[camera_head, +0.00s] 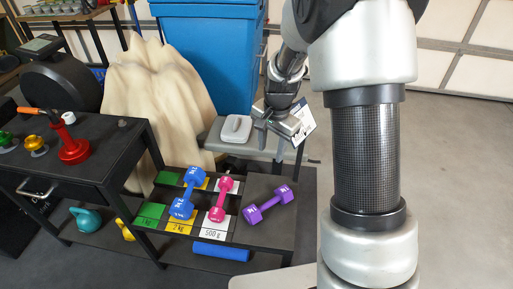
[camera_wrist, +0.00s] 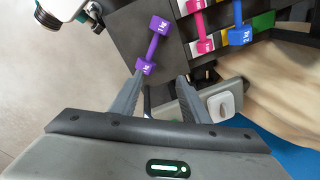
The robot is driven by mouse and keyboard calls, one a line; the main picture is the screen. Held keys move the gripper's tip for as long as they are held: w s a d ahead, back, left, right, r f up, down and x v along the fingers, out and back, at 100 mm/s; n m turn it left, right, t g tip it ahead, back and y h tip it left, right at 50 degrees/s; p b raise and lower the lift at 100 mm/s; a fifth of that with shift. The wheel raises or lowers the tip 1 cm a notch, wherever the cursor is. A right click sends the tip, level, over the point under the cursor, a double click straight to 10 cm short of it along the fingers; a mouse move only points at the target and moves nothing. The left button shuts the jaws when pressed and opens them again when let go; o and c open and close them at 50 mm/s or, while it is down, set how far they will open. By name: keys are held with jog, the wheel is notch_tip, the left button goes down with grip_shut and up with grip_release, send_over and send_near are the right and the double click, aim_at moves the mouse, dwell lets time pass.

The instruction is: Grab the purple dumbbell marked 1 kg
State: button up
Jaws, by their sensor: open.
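The purple dumbbell (camera_head: 269,204) lies tilted across the bare dark right part of the low shelf in the head view, right of the pink dumbbell (camera_head: 221,198). The wrist view shows the purple dumbbell (camera_wrist: 154,46) ahead of my gripper (camera_wrist: 161,82), its near head close to the left finger's tip in the picture. My gripper (camera_head: 272,146) is open and empty, pointing down. In the head view it stands above and behind the shelf, apart from the dumbbell. Nothing hides the dumbbell in the head view.
A blue dumbbell (camera_head: 187,192) lies left of the pink one. Labels on the shelf (camera_head: 262,234) read 1 kg, 2 kg and 500 g. A grey seat with a white object (camera_head: 236,128) stands behind. A blue roller (camera_head: 221,251) lies below. A blue bin (camera_head: 210,60) stands at the back.

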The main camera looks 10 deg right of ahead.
notch_tip(320, 180, down, 12)
jog(key=w+m+g+p, duration=0.1)
jog(key=w+m, duration=0.1)
jog(key=m, duration=0.1)
jog(key=b, duration=0.2)
send_over(268, 202)
notch_tip(268, 202, down, 12)
jog(key=shift+d+f, duration=0.1)
jog(key=shift+d, duration=0.05)
notch_tip(268, 202, down, 6)
jog(key=shift+f+b, duration=0.25)
jog(key=shift+b, duration=0.1)
grip_shut()
jog(key=shift+r, duration=0.1)
dwell(0.6)
